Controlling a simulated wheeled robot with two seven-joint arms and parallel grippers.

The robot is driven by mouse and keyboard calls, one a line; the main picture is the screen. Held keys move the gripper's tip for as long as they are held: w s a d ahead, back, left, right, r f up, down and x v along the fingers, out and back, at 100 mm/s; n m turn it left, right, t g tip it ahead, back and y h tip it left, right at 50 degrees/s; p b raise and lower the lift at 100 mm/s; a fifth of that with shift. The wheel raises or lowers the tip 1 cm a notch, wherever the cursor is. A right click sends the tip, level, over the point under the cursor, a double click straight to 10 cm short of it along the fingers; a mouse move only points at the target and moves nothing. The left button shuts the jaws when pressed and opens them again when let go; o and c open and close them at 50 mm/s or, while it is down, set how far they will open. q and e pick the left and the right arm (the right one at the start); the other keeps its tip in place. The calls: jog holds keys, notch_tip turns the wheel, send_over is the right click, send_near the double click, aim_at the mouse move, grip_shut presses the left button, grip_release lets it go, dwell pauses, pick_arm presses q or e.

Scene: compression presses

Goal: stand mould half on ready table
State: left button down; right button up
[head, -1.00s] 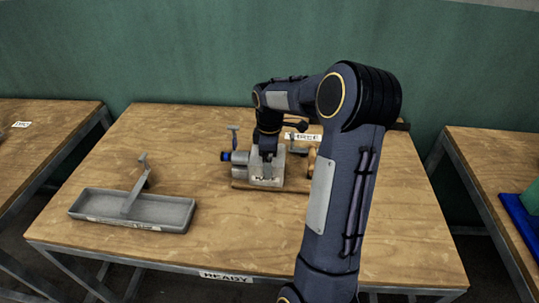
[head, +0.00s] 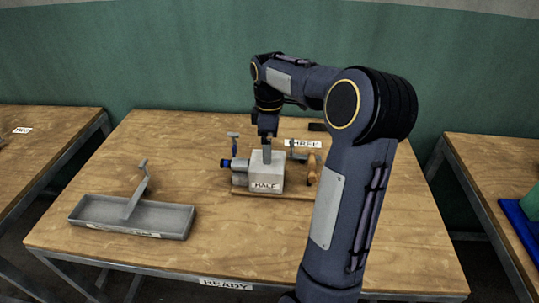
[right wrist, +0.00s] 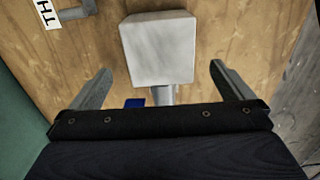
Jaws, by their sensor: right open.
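The mould half (head: 264,178) is a pale grey block with a label reading HALF on its front. It stands upright on the ready table (head: 300,250), whose front edge reads READY, close in front of a wooden board with fittings. It also shows in the right wrist view (right wrist: 158,50), ahead of the fingertips. My right gripper (head: 267,150) is at the top of the block in the head view. My left gripper is out of view.
A grey tray (head: 90,214) with an upright grey piece in it stands at the table's left. The table's front middle is clear.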

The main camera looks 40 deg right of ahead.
jog(key=s+a+r+m+t+y, duration=0.1)
jog(key=s+a+r+m+t, duration=0.15)
jog(key=s+a, duration=0.35)
jog(key=s+a+r+m+t+y, duration=0.1)
jog(key=s+a+r+m, duration=0.15)
jog(key=a, duration=0.65)
jog(key=s+a+f+m+t+y, duration=0.1)
jog(key=s+a+f+m, duration=0.3)
jog(key=s+a, duration=0.6)
jog(key=shift+s+f+m+t+y, duration=0.15)
jog(key=shift+f+m+t+y, duration=0.2)
jog(key=shift+f+t, duration=0.35)
